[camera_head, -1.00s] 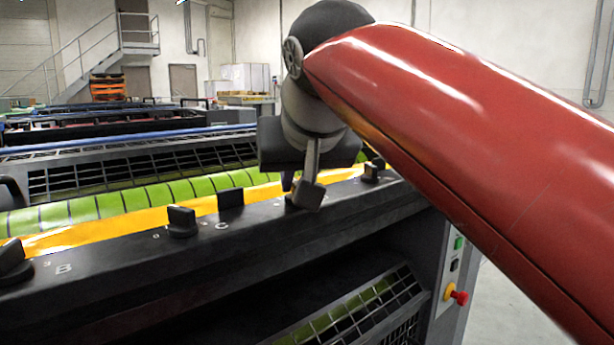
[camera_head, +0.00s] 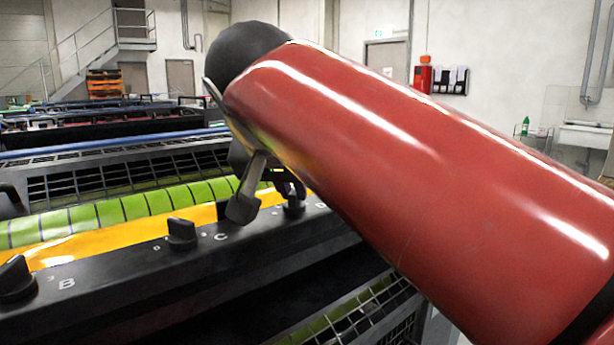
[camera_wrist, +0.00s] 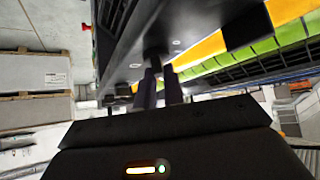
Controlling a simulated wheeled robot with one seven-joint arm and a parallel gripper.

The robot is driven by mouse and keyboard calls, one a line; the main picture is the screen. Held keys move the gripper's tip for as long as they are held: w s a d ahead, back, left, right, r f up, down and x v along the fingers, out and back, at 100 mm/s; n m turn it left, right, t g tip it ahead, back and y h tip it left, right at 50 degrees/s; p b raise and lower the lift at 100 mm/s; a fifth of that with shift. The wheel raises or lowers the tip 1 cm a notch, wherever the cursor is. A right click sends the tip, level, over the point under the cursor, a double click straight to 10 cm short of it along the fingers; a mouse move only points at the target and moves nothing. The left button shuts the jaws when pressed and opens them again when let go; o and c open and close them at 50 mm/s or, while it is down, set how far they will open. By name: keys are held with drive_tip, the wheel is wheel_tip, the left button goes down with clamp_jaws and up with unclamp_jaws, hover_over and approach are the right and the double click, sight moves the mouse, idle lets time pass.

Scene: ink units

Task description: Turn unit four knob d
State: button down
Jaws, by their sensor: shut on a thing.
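Knob D (camera_head: 293,205) is a small black knob on the dark front rail, right of the letter C; the red forearm hides some of the rail beyond it. My gripper (camera_head: 289,188) reaches down to this knob from above, mostly hidden behind my arm and wrist. In the wrist view, my gripper's two dark fingers (camera_wrist: 161,72) stand close together at the knob (camera_wrist: 153,60) and are shut on it. The knob's exact angle is hard to make out.
A black knob (camera_head: 181,233) sits left of the letter C, and another (camera_head: 15,278) left of the letter B. The yellow and green roller (camera_head: 130,208) runs behind the rail. A mesh guard (camera_head: 375,305) is below. Open floor lies beyond the machine's right end.

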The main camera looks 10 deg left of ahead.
drive_tip(key=m+h, duration=0.2)
drive_tip(key=shift+a+m+p, duration=0.25)
drive_tip(key=shift+m+p, duration=0.05)
drive_tip(key=shift+p, duration=0.05)
drive_tip(key=shift+m+g+h, duration=0.4)
drive_tip(key=shift+m+h, duration=0.6)
drive_tip(key=shift+m, duration=0.3)
drive_tip(key=c, duration=1.5)
unclamp_jaws()
drive_tip(key=shift+a, duration=0.1)
drive_tip(key=shift+v, duration=3.9)
drive_tip(key=shift+w, duration=0.1)
